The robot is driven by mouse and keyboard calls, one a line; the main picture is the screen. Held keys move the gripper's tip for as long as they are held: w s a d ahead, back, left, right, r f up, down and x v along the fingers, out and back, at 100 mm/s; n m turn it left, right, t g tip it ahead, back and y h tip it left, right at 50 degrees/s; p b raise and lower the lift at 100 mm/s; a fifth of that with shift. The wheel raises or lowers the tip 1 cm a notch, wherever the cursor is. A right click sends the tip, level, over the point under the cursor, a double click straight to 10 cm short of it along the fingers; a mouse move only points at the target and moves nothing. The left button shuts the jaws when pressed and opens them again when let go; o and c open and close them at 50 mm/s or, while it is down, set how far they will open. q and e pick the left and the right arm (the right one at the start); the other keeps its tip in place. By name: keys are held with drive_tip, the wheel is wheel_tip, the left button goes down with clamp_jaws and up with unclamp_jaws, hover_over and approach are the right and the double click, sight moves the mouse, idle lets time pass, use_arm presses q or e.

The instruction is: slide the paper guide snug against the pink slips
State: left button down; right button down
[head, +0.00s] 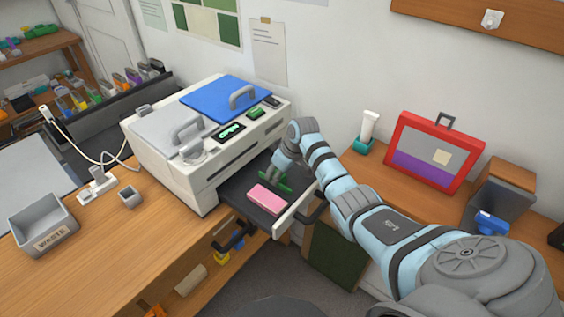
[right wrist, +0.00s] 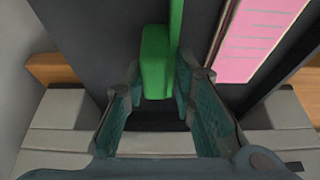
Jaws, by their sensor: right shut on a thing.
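The green paper guide (head: 289,187) stands in the dark pull-out tray (head: 239,194) of the white machine. In the right wrist view it shows as a block with a thin upright plate (right wrist: 155,62). The pink slips (head: 267,199) lie as a stack in the tray, and also show at the upper right of the right wrist view (right wrist: 258,42). A dark strip of tray shows between the guide's plate and the slips, so they are apart. My right gripper (head: 275,178) is shut on the guide's block, one finger on each side. My left gripper is out of view.
The white machine (head: 208,150) with a blue lid (head: 226,98) stands behind the tray. The tray's pale front edge (head: 297,207) borders the open side.

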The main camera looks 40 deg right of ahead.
drive_tip(key=c, duration=1.5)
unclamp_jaws()
drive_tip(key=shift+a, duration=0.15)
drive_tip(key=shift+r, duration=0.3)
drive_tip(key=v, duration=1.1)
drive_tip(key=shift+s+r, duration=0.2)
drive_tip(key=shift+s, duration=0.1)
